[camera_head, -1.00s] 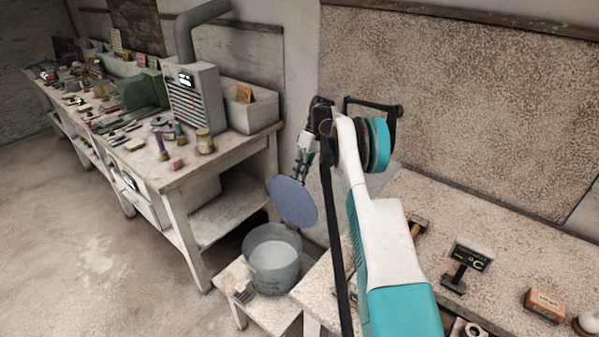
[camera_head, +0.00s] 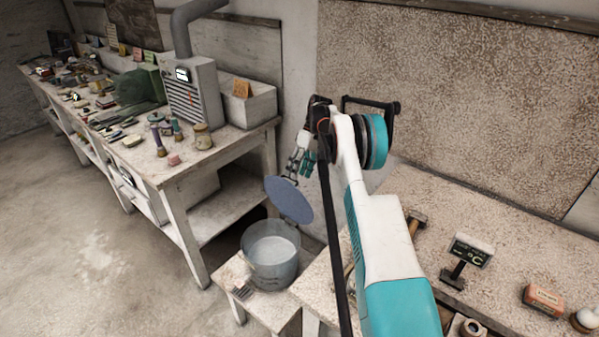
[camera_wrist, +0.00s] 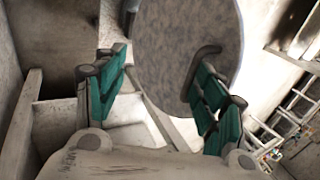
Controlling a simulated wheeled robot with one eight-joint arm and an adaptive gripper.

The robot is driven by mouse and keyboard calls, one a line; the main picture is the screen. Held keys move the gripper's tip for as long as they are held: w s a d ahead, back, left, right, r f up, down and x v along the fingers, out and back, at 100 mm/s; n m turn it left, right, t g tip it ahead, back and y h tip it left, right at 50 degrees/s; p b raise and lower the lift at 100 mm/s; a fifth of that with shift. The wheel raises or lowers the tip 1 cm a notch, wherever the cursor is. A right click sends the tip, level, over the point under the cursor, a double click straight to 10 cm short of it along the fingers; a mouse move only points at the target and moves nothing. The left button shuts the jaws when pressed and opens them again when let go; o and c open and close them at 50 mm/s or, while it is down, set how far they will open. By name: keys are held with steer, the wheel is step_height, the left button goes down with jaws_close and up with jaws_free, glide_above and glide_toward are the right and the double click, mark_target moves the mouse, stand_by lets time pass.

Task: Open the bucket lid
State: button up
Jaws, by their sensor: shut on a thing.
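The bucket (camera_head: 271,262) is a grey metal pail standing on a small low table, with its top open. Its lid (camera_head: 289,201) is a round blue-grey disc, tilted and held in the air just above and slightly right of the bucket. My gripper (camera_head: 297,174) is shut on the lid at its upper edge. In the wrist view the lid (camera_wrist: 185,45) shows large at the top, with a dark curved handle by the right finger. The gripper (camera_wrist: 165,75) shows there with teal finger pads apart on either side. The exact grip contact is partly hidden.
The small table (camera_head: 228,275) under the bucket carries a small dark object (camera_head: 242,291). A long cluttered workbench (camera_head: 160,175) stands to the left.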

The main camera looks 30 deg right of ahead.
steer(key=shift+d+f, duration=0.15)
steer(key=shift+d, duration=0.05)
steer(key=shift+c, duration=0.2)
steer(key=shift+d+r, duration=0.15)
steer(key=shift+r, duration=0.15)
steer(key=shift+c, duration=0.8)
steer(key=v, duration=1.1)
steer(key=shift+r, duration=0.35)
steer(key=shift+c, duration=1)
steer(key=shift+s, duration=0.1)
